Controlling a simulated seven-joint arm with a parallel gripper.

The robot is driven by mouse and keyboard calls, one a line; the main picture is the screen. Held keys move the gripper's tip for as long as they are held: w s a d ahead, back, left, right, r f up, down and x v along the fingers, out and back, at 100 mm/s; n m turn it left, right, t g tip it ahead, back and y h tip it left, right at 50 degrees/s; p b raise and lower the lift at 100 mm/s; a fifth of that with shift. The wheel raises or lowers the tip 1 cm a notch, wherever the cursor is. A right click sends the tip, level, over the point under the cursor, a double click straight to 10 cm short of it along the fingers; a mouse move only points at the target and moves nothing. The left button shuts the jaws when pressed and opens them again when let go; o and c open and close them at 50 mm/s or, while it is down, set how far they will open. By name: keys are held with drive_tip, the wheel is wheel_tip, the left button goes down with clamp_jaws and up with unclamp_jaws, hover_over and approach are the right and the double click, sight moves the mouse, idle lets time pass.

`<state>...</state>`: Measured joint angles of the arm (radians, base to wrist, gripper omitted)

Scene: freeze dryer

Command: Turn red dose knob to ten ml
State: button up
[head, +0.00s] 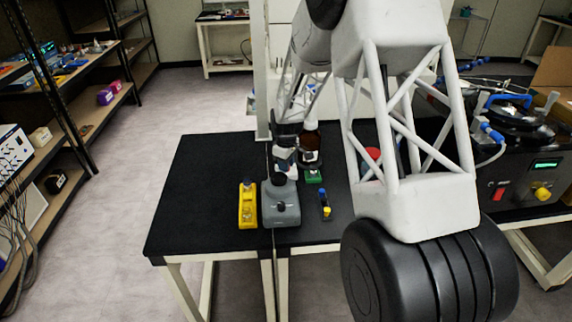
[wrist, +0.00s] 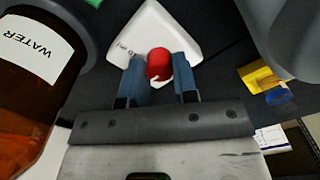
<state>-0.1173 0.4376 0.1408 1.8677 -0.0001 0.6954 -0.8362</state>
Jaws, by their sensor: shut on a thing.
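The red dose knob (wrist: 158,64) sits on a white wedge-shaped body (wrist: 160,30) with small dark print ending in "ml" on its left side. My gripper (wrist: 160,82) has its blue fingers on either side of the knob and is shut on it. A small white mark shows at the knob's lower edge; I cannot read the dose setting. In the head view my gripper (head: 284,160) is over the table behind the grey device, and the knob is not clearly visible there.
An amber bottle labelled WATER (wrist: 25,110) stands close on the left in the wrist view. On the black table (head: 195,190) are a grey device (head: 282,207), a yellow device (head: 247,205), a green item (head: 314,176) and a small blue-yellow item (head: 325,206). The table's left part is clear.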

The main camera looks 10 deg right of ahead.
drive_tip(key=m, duration=1.1)
drive_tip(key=shift+m, duration=0.3)
idle(0.3)
drive_tip(key=o, duration=0.9)
drive_tip(key=shift+o, duration=0.2)
drive_tip(key=shift+r, duration=3.95)
